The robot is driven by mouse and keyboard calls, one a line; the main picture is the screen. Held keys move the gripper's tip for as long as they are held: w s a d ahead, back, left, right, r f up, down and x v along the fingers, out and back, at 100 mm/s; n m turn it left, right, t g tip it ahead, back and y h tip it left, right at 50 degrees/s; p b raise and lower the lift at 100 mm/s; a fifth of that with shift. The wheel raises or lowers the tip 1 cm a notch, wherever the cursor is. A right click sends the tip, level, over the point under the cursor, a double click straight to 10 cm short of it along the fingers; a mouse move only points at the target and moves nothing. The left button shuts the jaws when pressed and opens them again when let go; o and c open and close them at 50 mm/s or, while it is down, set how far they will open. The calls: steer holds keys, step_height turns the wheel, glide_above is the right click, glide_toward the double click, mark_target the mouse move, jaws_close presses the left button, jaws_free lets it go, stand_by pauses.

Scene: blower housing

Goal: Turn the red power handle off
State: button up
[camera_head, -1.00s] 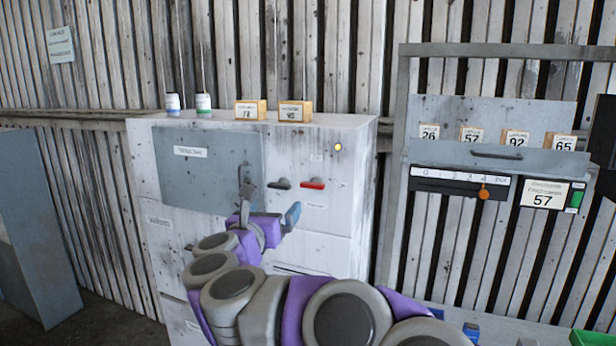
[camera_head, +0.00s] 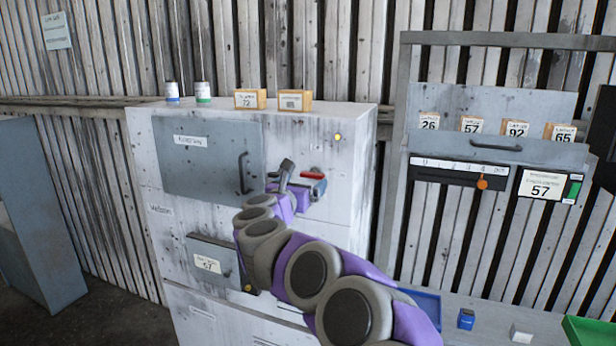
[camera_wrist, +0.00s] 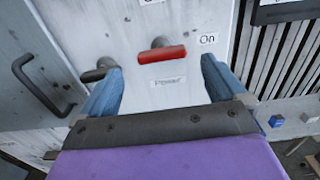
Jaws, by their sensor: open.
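The red power handle (camera_head: 311,175) is on the white cabinet's front, right of the grey door. In the wrist view the red handle (camera_wrist: 162,54) lies roughly level, with a "Power" label under it and an "On" label at its right end. My gripper (camera_wrist: 162,78) is open, its two blue fingers to the left and right of the handle. In the head view my gripper (camera_head: 303,180) is just in front of the handle and partly overlaps it. I cannot tell whether the fingers touch it. A dark handle (camera_wrist: 100,70) is close to the left finger.
The white cabinet (camera_head: 345,185) has a grey door (camera_head: 205,160) and a smaller lower door (camera_head: 212,262). A yellow light (camera_head: 338,136) shows above the handle. A panel with an orange slider knob (camera_head: 482,184) is on the right. A green tray (camera_head: 590,332) is at lower right.

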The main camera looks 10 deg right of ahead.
mark_target(310, 176)
steer(key=shift+p+x, duration=0.35)
steer(key=shift+x, duration=1.8)
steer(key=shift+r, duration=0.1)
steer(key=c, duration=1.1)
